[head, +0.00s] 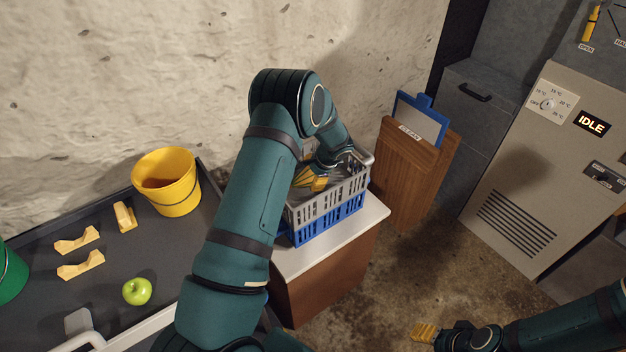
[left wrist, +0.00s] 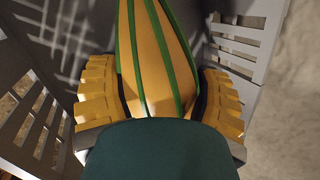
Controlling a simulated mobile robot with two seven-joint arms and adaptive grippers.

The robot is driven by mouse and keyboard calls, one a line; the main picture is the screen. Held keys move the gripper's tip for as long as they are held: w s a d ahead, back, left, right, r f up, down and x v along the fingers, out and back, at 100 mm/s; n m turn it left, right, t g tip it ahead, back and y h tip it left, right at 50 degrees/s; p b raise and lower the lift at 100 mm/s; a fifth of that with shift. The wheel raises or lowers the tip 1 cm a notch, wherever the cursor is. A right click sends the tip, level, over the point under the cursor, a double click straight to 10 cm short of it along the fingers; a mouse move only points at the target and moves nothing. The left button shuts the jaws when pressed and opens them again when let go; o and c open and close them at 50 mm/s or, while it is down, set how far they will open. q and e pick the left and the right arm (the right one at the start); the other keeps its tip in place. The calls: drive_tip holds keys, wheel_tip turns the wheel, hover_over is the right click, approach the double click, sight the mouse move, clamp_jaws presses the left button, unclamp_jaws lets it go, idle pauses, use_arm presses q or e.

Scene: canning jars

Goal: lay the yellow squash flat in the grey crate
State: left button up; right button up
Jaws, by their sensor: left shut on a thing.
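The yellow squash (left wrist: 155,60), with green stripes, lies between the ribbed yellow fingers of my left gripper (left wrist: 160,98) in the left wrist view. The gripper is shut on it. In the head view my left gripper (head: 312,180) reaches down into the grey crate (head: 326,204), and my arm and fingers largely hide the squash there. Slatted grey crate walls (left wrist: 248,45) show on both sides of the squash in the left wrist view. Whether the squash touches the crate floor cannot be told. My right gripper (head: 424,332) is low at the right, away from the crate; its finger gap is unclear.
The grey crate is stacked on a blue crate (head: 330,223) on a white-topped cabinet (head: 350,240). A wooden holder with a blue clipboard (head: 421,120) stands close right. On the dark counter are a yellow bucket (head: 168,190), a green apple (head: 137,291) and cream-coloured blocks (head: 80,265).

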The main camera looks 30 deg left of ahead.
use_arm(q)
wheel_tip(320, 180, down, 2)
drive_tip(key=shift+w+f, duration=0.1)
drive_tip(key=shift+f, duration=0.1)
drive_tip(key=o, duration=0.6)
